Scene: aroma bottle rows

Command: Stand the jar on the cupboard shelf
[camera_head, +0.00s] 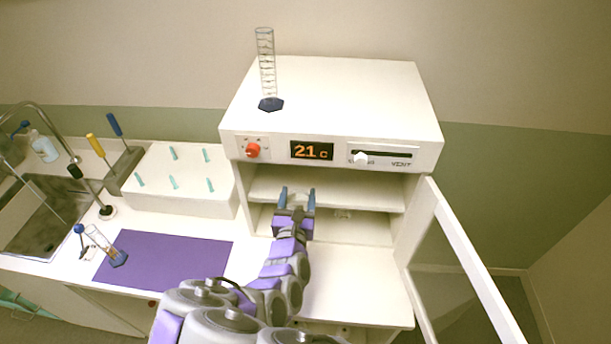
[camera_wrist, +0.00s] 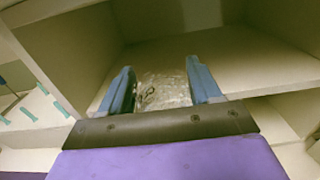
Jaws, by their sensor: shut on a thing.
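My gripper (camera_head: 297,197) reaches into the open front of the white cupboard (camera_head: 408,128). Its blue fingers also show in the wrist view (camera_wrist: 161,88), shut on a clear, glassy jar (camera_wrist: 163,92) with small dark marks. In the head view the jar can hardly be made out between the fingers. The fingers are in front of the cupboard shelf (camera_head: 362,192), which runs across the inside. Whether the jar touches the shelf I cannot tell. The glazed cupboard door (camera_head: 447,255) stands open to the right.
A measuring cylinder (camera_head: 266,65) stands on the cupboard top. The front panel has a red knob (camera_head: 252,150) and a "21 c" display (camera_head: 312,151). Left are a white block with teal pegs (camera_head: 180,200), a purple mat (camera_head: 165,262), a small cylinder (camera_head: 104,246) and a sink (camera_head: 42,225).

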